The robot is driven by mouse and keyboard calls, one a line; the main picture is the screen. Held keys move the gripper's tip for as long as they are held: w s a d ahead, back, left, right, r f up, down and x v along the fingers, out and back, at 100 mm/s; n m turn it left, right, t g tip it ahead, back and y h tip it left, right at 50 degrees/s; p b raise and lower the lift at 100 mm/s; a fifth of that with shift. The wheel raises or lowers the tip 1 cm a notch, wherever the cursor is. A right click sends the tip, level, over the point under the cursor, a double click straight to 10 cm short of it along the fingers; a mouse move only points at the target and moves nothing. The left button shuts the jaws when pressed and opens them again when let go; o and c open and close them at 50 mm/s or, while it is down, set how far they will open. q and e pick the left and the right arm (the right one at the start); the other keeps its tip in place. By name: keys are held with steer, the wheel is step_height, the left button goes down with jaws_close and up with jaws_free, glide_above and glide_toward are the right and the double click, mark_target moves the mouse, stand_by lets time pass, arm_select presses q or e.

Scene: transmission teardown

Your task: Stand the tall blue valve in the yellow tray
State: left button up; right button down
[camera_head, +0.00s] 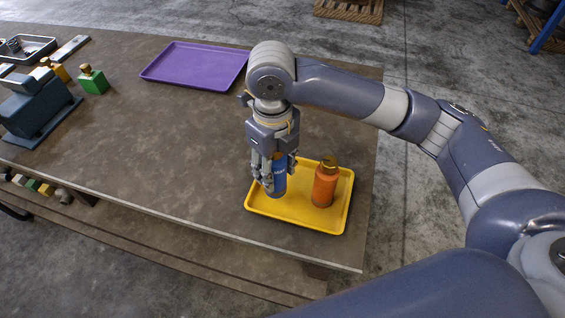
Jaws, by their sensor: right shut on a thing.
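The tall blue valve (279,179) is upright between the fingers of my right gripper (268,178), which is shut on it. Valve and gripper are over the left part of the yellow tray (327,222). The valve's lower end is at or just above the tray floor; I cannot tell if it touches. The gripper hides the valve's upper part. An orange valve (325,186) with a brass-coloured top stands upright in the same tray, to the right of the blue one. My left gripper is not in view.
An empty purple tray (196,65) lies at the back of the table (165,150). A green valve (93,80), a yellow valve (57,70) and a grey-blue machine (38,106) stand at the left. The middle of the table is clear. The yellow tray is near the front right corner.

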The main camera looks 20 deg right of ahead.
steer(key=shift+w+d, duration=0.95)
steer(key=shift+w, duration=0.2)
steer(key=shift+s+f+p, duration=0.1)
steer(key=shift+f+p, duration=0.9)
steer(key=shift+f, duration=0.85)
steer(key=c, duration=1)
jaws_free()
steer(key=shift+f, duration=0.15)
steer(key=shift+o, duration=0.2)
step_height(320, 180, up, 12)
steer(key=b, duration=0.2)
steer(key=shift+b, duration=0.4)
